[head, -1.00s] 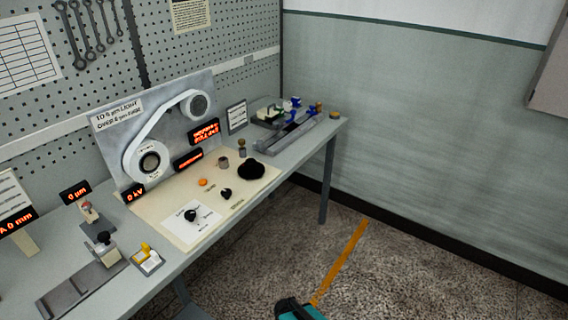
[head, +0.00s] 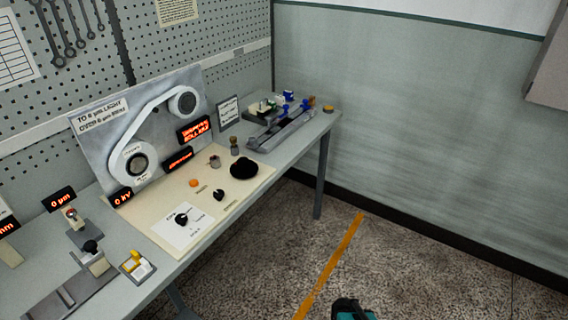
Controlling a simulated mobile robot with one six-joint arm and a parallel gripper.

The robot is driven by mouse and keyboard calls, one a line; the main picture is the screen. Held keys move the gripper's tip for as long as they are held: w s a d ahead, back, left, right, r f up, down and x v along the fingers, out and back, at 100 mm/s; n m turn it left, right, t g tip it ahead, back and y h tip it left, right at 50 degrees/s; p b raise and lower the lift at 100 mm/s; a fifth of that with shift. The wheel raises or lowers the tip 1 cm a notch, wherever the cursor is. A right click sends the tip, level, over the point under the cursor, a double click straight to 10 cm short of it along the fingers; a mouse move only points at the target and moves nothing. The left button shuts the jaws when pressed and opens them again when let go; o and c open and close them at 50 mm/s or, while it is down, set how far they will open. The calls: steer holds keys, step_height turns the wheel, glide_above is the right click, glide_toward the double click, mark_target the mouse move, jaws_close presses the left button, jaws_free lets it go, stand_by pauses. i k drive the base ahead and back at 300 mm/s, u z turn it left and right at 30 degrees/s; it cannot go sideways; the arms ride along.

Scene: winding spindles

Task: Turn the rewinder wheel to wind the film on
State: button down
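An upright grey panel (head: 100,158) stands at the back of the bench with a white band running between two round reels. I cannot tell for sure which part is the rewinder wheel; a black round knob or wheel (head: 243,166) lies on the cream board in front. No gripper fingers show. A teal and black piece at the bottom edge, probably part of my arm, is well apart from the bench.
A slide fixture (head: 92,262) stands front left and a grey rail device (head: 283,129) at the far end. The floor (head: 420,265) to the right is clear.

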mark_target(244, 168)
steer(key=z, duration=0.35)
steer(key=k, duration=0.95)
steer(key=u, duration=0.55)
steer(key=k, duration=0.5)
steer(key=u, duration=0.55)
steer(key=i, duration=1.55)
steer(key=z, duration=0.45)
